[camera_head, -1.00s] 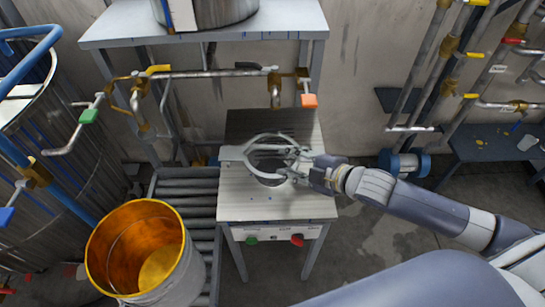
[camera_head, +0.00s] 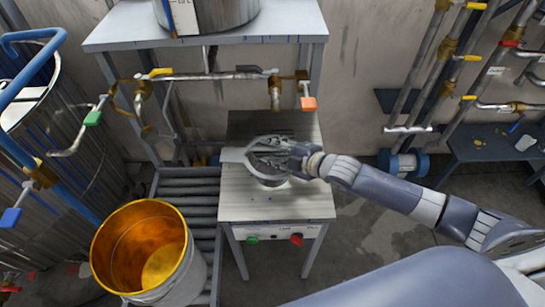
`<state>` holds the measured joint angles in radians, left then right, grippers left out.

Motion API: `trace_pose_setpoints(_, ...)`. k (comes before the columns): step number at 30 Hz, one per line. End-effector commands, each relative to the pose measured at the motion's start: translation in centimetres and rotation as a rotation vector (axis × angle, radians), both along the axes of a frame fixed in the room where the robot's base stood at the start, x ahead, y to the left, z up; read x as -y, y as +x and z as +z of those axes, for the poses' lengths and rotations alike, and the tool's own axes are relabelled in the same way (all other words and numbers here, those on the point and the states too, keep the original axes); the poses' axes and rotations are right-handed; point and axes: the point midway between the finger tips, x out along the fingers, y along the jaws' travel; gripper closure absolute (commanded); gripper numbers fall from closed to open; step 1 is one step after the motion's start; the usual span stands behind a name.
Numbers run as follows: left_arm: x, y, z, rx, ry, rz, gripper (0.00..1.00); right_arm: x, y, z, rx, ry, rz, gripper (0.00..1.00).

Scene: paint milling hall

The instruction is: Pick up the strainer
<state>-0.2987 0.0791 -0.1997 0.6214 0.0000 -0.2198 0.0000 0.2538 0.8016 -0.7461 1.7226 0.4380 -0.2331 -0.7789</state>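The strainer (camera_head: 268,180) is a round, grey metal piece with a flat tab on its left side. It sits on the small metal-topped stand (camera_head: 300,205) in the middle of the head view. My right gripper (camera_head: 268,150) comes in from the right and lies over the strainer's upper part, hiding much of its rim and inside. The fingers blend with the grey metal, so I cannot tell whether they are open or closed on it. My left gripper is not in view.
An open bucket (camera_head: 185,270), orange inside, stands on the roller conveyor (camera_head: 190,188) left of the stand. A shelf (camera_head: 285,22) with a metal vessel and valve pipes (camera_head: 215,76) is behind. A tank (camera_head: 75,140) stands left. Floor shows right of the stand.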

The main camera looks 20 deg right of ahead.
Motion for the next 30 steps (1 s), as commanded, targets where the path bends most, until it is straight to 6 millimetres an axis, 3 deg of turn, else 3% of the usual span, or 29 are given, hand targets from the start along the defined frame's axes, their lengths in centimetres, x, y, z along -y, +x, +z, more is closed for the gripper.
trace_pose_setpoints(6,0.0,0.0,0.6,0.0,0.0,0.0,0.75,-1.0,1.7,-0.8,0.0,0.001,0.0,0.64)
trace_pose_setpoints(14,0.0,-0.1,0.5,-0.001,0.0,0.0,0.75,-1.1,1.8,-0.9,0.0,0.0,0.0,0.64)
trace_pose_setpoints(18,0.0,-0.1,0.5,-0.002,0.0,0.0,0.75,-1.1,1.8,-0.9,0.0,0.0,0.0,0.96)
trace_pose_setpoints(19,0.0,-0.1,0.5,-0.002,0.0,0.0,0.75,-1.1,1.8,-0.9,0.0,0.0,0.0,1.0)
trace_pose_setpoints(30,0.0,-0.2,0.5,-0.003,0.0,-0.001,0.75,-1.1,1.8,-0.8,0.001,0.001,0.0,1.0)
